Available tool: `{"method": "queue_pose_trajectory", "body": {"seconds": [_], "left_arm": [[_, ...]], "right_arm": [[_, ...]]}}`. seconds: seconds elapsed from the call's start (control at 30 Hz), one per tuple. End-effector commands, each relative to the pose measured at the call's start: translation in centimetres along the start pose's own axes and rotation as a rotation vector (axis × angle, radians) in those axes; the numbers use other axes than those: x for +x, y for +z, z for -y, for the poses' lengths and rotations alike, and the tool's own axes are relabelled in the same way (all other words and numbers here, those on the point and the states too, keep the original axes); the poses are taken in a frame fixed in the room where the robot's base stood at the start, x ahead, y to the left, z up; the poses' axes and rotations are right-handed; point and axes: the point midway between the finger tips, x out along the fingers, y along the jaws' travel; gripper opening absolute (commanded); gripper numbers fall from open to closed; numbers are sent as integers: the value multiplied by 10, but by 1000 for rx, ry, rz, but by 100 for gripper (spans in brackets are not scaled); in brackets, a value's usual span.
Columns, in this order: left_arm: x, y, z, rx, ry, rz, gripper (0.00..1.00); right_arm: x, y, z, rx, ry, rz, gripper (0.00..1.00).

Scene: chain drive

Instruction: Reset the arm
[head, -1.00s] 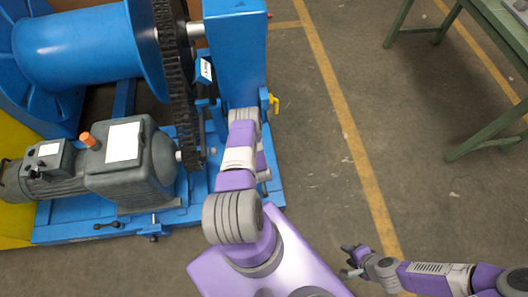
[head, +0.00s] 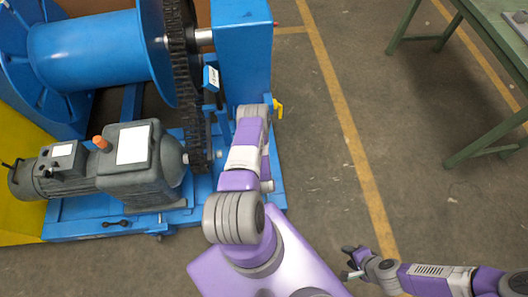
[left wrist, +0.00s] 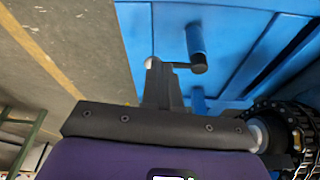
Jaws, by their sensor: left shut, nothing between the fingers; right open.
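My left arm reaches up the head view to the blue frame (head: 242,60) of the chain drive, and its gripper is hidden there. In the left wrist view my left gripper (left wrist: 160,70) is shut and empty. Its fingertips are close to a small lever with a black end (left wrist: 199,66) on the blue structure; I cannot tell whether they touch it. My right gripper (head: 350,262) is open and empty, low over the floor at the lower right of the head view.
A dark chain (head: 183,80) runs beside the blue drum (head: 90,50). A grey motor (head: 135,165) with an orange cap stands at left. A yellow handle (head: 279,110) sticks out of the frame. A green table (head: 495,50) stands at far right. Floor between is clear.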

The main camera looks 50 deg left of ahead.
Motion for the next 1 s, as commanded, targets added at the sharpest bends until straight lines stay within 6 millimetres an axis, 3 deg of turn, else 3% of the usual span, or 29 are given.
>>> {"method": "queue_pose_trajectory", "body": {"seconds": [0.03,0.2,0.47,0.57,0.63,0.77,0.83,0.9,1.0], "left_arm": [[-10,-1,0,2,0,0,0],[-23,0,0,0,0,0,0],[-24,0,0,0,0,0,0],[-30,-2,-10,13,19,9,0],[-44,-2,-30,42,60,35,0],[-95,6,-89,151,184,128,0],[-132,18,-120,231,253,192,0],[-170,34,-143,316,313,258,0],[-218,59,-162,431,374,339,0]], "right_arm": [[-5,0,2,0,0,0,45],[-9,0,3,0,0,0,45],[-8,0,3,0,0,0,45],[-8,0,3,0,0,0,45],[-8,0,3,0,0,0,45],[-8,0,3,0,0,0,45],[-9,0,3,0,0,1,45],[-9,0,3,0,0,0,45],[-9,0,3,0,0,0,45]]}}
